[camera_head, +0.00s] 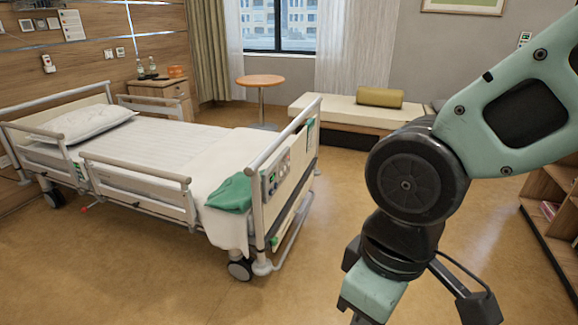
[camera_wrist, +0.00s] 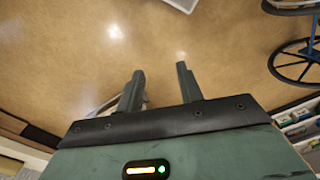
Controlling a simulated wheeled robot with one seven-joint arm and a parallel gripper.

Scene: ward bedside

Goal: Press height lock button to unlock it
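The hospital bed (camera_head: 160,150) stands left of centre in the head view. A control panel (camera_head: 277,181) with small coloured buttons is on the outer face of its footboard. The buttons are too small to tell which one is the height lock button. My gripper is at the lower right in the head view, to the right of the footboard and apart from it, with its fingers cut off by the frame. In the wrist view my gripper (camera_wrist: 160,69) points at bare floor. Its two fingers are apart with nothing between them. The panel does not show in the wrist view.
A green cloth (camera_head: 231,194) hangs over the bed's foot corner. A bench (camera_head: 345,112) and a round table (camera_head: 260,82) stand behind. A shelf (camera_head: 550,215) is at the right. The wrist view shows a wheelchair wheel (camera_wrist: 296,62). Floor between bed and arm is clear.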

